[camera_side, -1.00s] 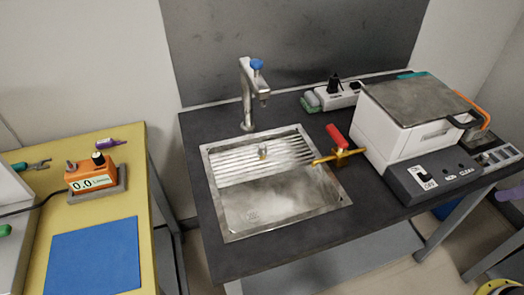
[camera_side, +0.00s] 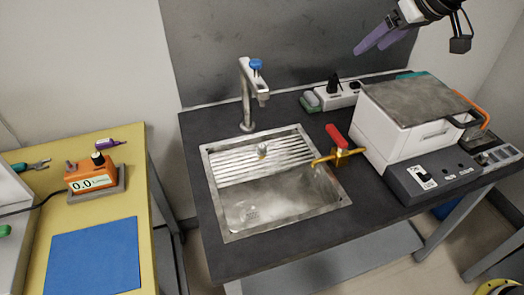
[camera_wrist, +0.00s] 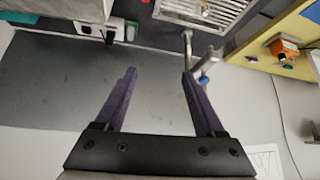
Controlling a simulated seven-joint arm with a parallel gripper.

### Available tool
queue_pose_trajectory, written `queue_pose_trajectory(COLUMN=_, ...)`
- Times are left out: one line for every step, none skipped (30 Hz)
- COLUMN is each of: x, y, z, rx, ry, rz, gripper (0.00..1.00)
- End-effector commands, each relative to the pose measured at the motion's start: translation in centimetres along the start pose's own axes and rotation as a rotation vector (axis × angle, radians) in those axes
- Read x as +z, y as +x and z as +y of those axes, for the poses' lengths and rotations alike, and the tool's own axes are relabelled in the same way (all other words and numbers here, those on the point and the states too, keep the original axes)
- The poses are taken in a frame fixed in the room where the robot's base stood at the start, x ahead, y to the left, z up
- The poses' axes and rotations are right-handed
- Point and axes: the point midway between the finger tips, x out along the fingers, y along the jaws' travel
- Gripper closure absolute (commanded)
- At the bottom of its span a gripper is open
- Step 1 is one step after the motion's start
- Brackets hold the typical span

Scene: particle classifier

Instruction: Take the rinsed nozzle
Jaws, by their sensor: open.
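My gripper (camera_side: 368,48) has purple fingers and hangs high at the upper right in the side view, behind and above the white box, well away from the nozzle. In the wrist view its fingers (camera_wrist: 159,73) are spread apart with nothing between them.
A tall faucet (camera_side: 246,95) with a blue knob stands behind the sink. A brass valve with a red handle (camera_side: 337,136) reaches over the sink's right rim. A white box machine (camera_side: 395,130) fills the right of the dark bench. A yellow table (camera_side: 133,180) is at left.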

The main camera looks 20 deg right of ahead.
Motion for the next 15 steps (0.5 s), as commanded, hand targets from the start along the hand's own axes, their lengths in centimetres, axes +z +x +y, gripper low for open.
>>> queue_pose_trajectory(x=-0.8, y=2.5, z=-1.2, rx=-0.012, ry=-0.017, rz=-0.018, gripper=0.29)
queue_pose_trajectory(x=-1.2, y=3.7, z=-1.8, rx=-0.017, ry=-0.025, rz=-0.025, gripper=0.29)
queue_pose_trajectory(x=-1.7, y=5.5, z=-2.8, rx=-0.025, ry=-0.037, rz=-0.035, gripper=0.29)
queue_pose_trajectory(x=-2.0, y=6.8, z=-3.5, rx=-0.031, ry=-0.046, rz=-0.044, gripper=0.29)
queue_pose_trajectory(x=-2.2, y=8.2, z=-4.2, rx=-0.037, ry=-0.056, rz=-0.052, gripper=0.29)
queue_pose_trajectory(x=-2.3, y=10.0, z=-5.2, rx=-0.045, ry=-0.069, rz=-0.065, gripper=0.29)
queue_pose_trajectory(x=-2.3, y=11.4, z=-6.0, rx=-0.050, ry=-0.078, rz=-0.077, gripper=0.29)
queue_pose_trajectory(x=-2.2, y=12.9, z=-6.8, rx=-0.055, ry=-0.089, rz=-0.088, gripper=0.29)
queue_pose_trajectory(x=-1.9, y=14.7, z=-7.8, rx=-0.062, ry=-0.102, rz=-0.105, gripper=0.29)
queue_pose_trajectory(x=-1.6, y=16.0, z=-8.6, rx=-0.066, ry=-0.112, rz=-0.119, gripper=0.29)
queue_pose_trajectory(x=-1.2, y=17.3, z=-9.3, rx=-0.071, ry=-0.122, rz=-0.132, gripper=0.29)
queue_pose_trajectory(x=-0.6, y=18.8, z=-10.1, rx=-0.075, ry=-0.133, rz=-0.150, gripper=0.29)
queue_pose_trajectory(x=-0.1, y=19.8, z=-10.8, rx=-0.078, ry=-0.142, rz=-0.163, gripper=0.29)
queue_pose_trajectory(x=0.5, y=20.8, z=-11.3, rx=-0.081, ry=-0.150, rz=-0.177, gripper=0.29)
queue_pose_trajectory(x=1.2, y=21.9, z=-11.9, rx=-0.084, ry=-0.159, rz=-0.195, gripper=0.29)
